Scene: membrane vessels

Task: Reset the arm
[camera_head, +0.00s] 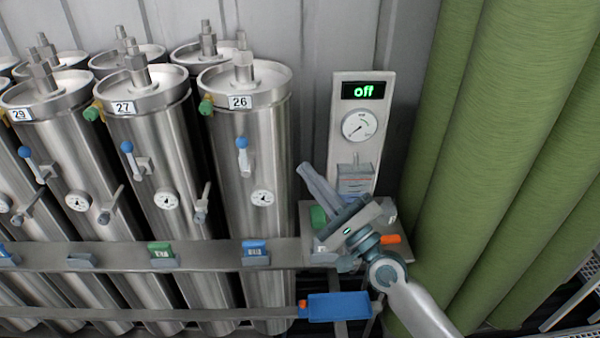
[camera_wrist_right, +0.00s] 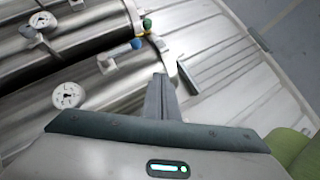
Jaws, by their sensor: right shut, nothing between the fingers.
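My right gripper (camera_head: 312,178) is in front of the control panel (camera_head: 345,100), with its arm coming in from the lower right. Its fingers point up and left in the head view and are shut with nothing between them. In the right wrist view the shut fingers (camera_wrist_right: 161,100) stand in front of the steel vessels and grey wall. The gripper body hides the lower part of the panel. The panel's display (camera_head: 363,91) reads "off" in green, above a round gauge (camera_head: 359,125). My left gripper is not in view.
Steel vessels, including number 26 (camera_head: 240,160) and number 27 (camera_head: 150,160), stand in a row at left with blue-handled valves. A grey rail (camera_head: 200,252) crosses them. A blue box (camera_head: 338,307) sits below my gripper. Large green cylinders (camera_head: 500,150) stand close at right.

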